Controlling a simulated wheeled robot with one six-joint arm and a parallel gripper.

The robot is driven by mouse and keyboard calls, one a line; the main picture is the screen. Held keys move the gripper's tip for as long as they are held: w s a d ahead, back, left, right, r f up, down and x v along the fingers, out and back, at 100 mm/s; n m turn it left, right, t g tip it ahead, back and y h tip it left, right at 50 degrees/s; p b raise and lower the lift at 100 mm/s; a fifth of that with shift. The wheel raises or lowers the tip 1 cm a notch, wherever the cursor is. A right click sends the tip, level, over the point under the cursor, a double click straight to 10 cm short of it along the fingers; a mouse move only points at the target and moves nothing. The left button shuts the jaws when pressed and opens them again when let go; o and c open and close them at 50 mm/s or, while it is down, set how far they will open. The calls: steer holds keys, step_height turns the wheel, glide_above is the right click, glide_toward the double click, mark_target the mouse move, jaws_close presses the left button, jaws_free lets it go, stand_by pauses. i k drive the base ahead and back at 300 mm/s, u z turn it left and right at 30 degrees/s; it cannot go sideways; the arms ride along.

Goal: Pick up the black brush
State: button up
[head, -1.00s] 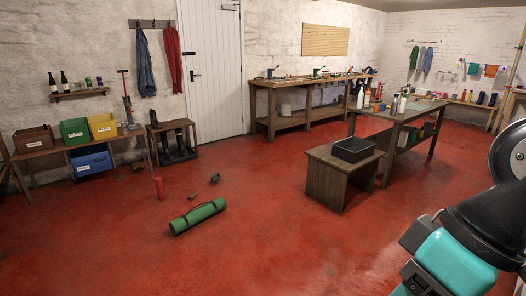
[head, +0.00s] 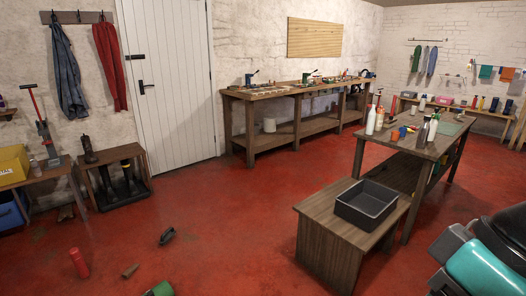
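A small dark object (head: 167,236) lies on the red floor, left of the middle in the head view. It may be the black brush, but it is too small to tell for sure. Nothing touches it. My teal and black arm (head: 485,265) shows at the lower right edge, far from that object. My gripper's fingers are not in view.
A red cylinder (head: 78,262), a brown piece (head: 130,271) and the edge of a green roll (head: 160,289) are on the floor nearby. A low wooden bench (head: 335,235) bears a black tray (head: 345,208). A cluttered table (head: 425,150) stands behind it. Open floor lies between.

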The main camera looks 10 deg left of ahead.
mark_target(170, 232)
steer(key=u, duration=0.2)
steer(key=i, duration=2.7)
steer(key=u, duration=1.05)
steer(key=i, duration=1.95)
steer(key=u, duration=0.9)
steer(key=i, duration=0.75)
steer(key=u, duration=0.15)
